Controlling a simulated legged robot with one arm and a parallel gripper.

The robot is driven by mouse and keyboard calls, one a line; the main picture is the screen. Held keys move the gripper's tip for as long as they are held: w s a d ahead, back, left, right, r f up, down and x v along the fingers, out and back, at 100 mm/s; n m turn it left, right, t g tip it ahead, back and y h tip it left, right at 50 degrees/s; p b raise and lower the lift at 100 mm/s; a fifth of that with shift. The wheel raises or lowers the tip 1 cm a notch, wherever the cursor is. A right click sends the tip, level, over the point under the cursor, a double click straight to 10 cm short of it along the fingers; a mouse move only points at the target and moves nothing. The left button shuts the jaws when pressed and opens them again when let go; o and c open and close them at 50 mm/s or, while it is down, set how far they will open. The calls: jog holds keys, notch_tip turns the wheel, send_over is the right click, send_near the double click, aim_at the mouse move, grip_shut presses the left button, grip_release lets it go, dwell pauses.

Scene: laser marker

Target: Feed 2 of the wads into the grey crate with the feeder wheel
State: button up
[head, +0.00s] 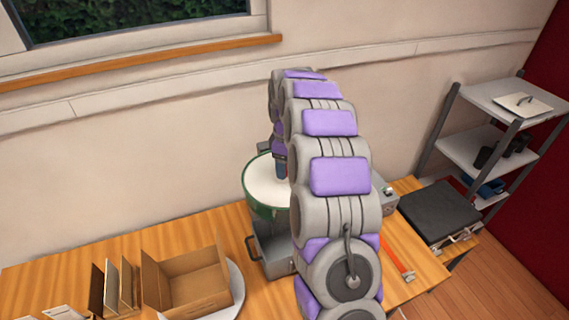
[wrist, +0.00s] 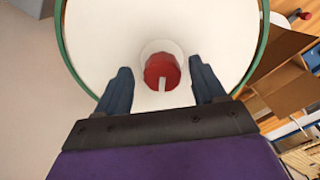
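A white hopper bowl with a green rim (head: 248,195) stands on the table, partly hidden by my arm. The wrist view looks into the bowl (wrist: 110,40), and its white funnel narrows to a round opening. A red round part (wrist: 158,70) with a pale slot or bar sits in that opening; I cannot tell for sure whether it is the feeder wheel. My gripper (wrist: 160,68) is open, its two dark blue fingers apart on either side of the opening, with nothing between them. A grey metal box with a handle (head: 274,252), perhaps the grey crate, is below the bowl. I make out no wads.
A black case (head: 438,212) and a grey shelf (head: 478,150) are at right. A red-orange tool (head: 397,258) lies near the table edge.

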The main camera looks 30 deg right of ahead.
notch_tip(320, 180, up, 17)
jog(key=shift+b, duration=0.3)
dwell(0.6)
dwell(0.5)
